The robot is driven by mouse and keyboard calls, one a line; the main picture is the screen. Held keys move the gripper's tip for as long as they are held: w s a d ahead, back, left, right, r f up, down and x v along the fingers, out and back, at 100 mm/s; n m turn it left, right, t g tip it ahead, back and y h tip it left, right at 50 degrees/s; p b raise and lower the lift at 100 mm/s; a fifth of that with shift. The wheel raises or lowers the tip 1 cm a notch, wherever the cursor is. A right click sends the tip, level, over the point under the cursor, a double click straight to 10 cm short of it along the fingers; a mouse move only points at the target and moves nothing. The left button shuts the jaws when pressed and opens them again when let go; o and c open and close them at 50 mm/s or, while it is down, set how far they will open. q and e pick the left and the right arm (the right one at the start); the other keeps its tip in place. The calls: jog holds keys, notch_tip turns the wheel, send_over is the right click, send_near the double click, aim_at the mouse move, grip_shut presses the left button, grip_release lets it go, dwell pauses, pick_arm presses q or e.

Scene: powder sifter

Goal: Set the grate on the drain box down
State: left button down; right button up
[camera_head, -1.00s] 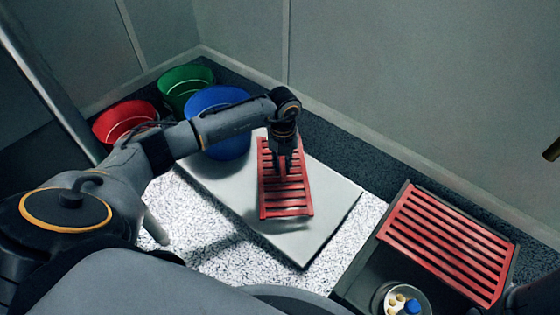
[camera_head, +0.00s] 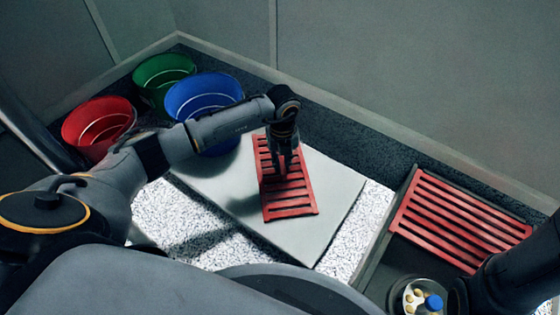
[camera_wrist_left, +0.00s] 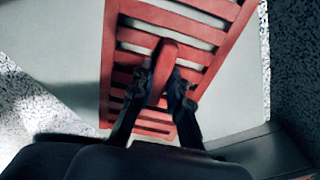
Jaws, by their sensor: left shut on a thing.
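My left gripper (camera_head: 284,166) is shut on the raised handle of a red slatted grate (camera_head: 291,206). In the left wrist view the red handle (camera_wrist_left: 163,66) stands between the two fingers, with the grate's bars (camera_wrist_left: 205,57) around it. The grate is over a light grey slab (camera_head: 330,195); a shadow lies beside it, and I cannot tell whether it touches. At the right a dark box (camera_head: 377,262) carries another red slatted grate (camera_head: 463,221). I cannot tell which of these is the drain box. My right gripper is not in view.
Red (camera_head: 98,128), green (camera_head: 162,80) and blue (camera_head: 203,98) buckets stand at the back left. A round container (camera_head: 416,299) with yellowish pieces and a blue item is at the lower right, beside my right arm (camera_head: 515,275). Walls close the back.

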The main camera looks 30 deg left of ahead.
pick_arm(q)
jog(key=c, duration=1.7)
grip_release()
jog(key=shift+f, duration=0.15)
jog(key=shift+c, duration=0.2)
jog(key=o, duration=0.4)
jog(key=shift+o, duration=0.2)
jog(key=shift+r, duration=0.2)
